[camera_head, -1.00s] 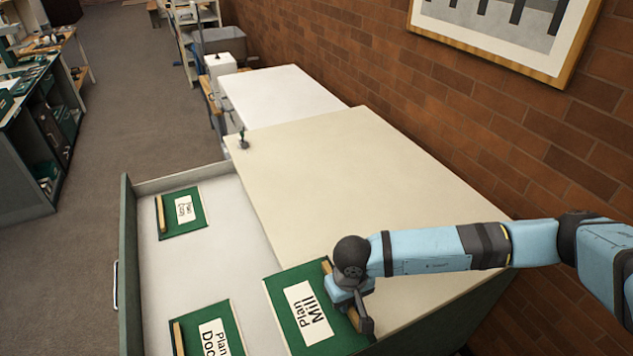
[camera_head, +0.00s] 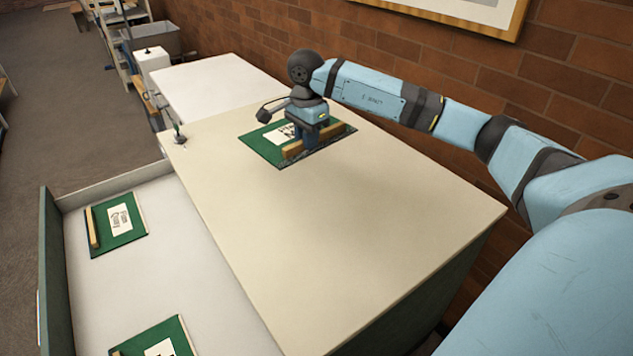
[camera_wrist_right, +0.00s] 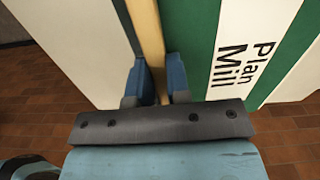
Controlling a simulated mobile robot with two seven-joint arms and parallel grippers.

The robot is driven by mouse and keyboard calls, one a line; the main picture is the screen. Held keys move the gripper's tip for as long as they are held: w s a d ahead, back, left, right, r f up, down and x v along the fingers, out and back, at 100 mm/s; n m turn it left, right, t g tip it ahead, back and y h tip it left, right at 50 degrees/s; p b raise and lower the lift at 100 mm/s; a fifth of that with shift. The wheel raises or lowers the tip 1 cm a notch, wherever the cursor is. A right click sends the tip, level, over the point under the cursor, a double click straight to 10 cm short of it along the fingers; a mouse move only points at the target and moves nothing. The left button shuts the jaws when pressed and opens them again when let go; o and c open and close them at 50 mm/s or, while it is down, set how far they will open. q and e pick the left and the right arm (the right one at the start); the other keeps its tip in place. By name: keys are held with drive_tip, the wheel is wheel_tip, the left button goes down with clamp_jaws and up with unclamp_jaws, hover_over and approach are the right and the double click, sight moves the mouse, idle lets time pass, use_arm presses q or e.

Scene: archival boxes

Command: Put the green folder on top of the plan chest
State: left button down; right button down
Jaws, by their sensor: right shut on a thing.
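The green folder (camera_head: 258,146) has a white label, which reads "Plan Mill" in the right wrist view (camera_wrist_right: 202,60), and a wooden strip along one edge. My right gripper (camera_head: 306,142) is shut on that wooden strip (camera_wrist_right: 147,38). The folder lies flat over the far part of the cream top of the plan chest (camera_head: 330,220); I cannot tell whether it touches the top. The gripper hides part of the folder and label. My left gripper is not in view.
The open drawer (camera_head: 175,240) at the left holds two other green folders, one farther back (camera_head: 132,232) and one at the front (camera_head: 183,335). A small object (camera_head: 178,133) stands at the top's far left corner. A brick wall runs behind. Most of the top is clear.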

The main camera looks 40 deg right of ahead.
drive_tip(key=shift+w+d+r+m, duration=0.1)
drive_tip(key=shift+d+r+m, duration=0.5)
drive_tip(key=shift+d, duration=0.15)
drive_tip(key=p, duration=0.1)
hover_over(312, 203)
wheel_tip(312, 203, down, 15)
drive_tip(key=shift+r, duration=0.2)
drive_tip(key=shift+f+p, duration=0.35)
drive_tip(key=shift+f, duration=2.1)
drive_tip(key=shift+f, duration=0.2)
drive_tip(key=c, duration=1.1)
unclamp_jaws()
drive_tip(key=shift+r, duration=0.15)
